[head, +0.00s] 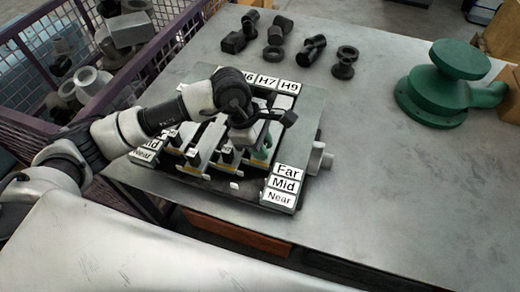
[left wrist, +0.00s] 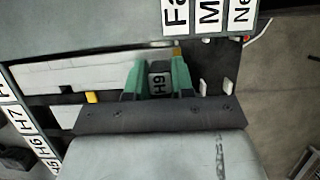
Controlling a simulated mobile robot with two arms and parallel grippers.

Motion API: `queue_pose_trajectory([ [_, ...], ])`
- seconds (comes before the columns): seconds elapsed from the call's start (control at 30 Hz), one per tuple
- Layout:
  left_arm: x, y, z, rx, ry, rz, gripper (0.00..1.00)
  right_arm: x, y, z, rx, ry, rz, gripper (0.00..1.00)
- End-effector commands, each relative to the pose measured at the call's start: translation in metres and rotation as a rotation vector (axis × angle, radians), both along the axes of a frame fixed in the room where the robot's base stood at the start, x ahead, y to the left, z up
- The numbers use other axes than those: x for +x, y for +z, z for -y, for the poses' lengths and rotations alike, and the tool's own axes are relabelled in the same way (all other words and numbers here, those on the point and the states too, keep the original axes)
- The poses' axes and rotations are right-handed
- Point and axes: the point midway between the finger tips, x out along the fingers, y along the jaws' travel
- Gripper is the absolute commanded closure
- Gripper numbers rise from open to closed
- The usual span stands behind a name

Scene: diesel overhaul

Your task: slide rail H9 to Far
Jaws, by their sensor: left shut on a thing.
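My left gripper (head: 262,150) reaches over the fixture from the left, its green fingers pointing down. In the left wrist view its fingers close on the dark H9 tab (left wrist: 159,82), one on each side. The pale H9 rail (left wrist: 80,72) lies in its dark slot, running left from the tab. The Far label (head: 287,171) sits at the top of the right-hand scale; it also shows in the left wrist view (left wrist: 176,15). There the tab lies about level with Far, slightly on the side away from Mid (left wrist: 209,12). Exact alignment is hard to tell. My right gripper is out of view.
Other rails with dark tabs (head: 195,157) lie left of the gripper. A grey knob (head: 320,158) sticks out at the fixture's right. Dark fittings (head: 275,53) and a green flanged part (head: 440,85) stand farther back. A purple-framed crate (head: 95,100) borders the table's left.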

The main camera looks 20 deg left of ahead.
Motion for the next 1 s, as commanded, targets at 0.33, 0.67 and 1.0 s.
queue_pose_trajectory([
  [0.33, 0.002, 0.002, 0.0, -0.001, 0.003, 0.007, 0.51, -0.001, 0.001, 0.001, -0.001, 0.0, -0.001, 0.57],
  [0.67, 0.003, 0.012, -0.005, -0.002, 0.004, 0.009, 0.51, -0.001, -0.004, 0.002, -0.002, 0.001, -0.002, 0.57],
  [1.0, 0.004, 0.072, -0.03, -0.001, 0.004, 0.011, 0.51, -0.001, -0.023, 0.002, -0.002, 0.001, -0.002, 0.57],
])
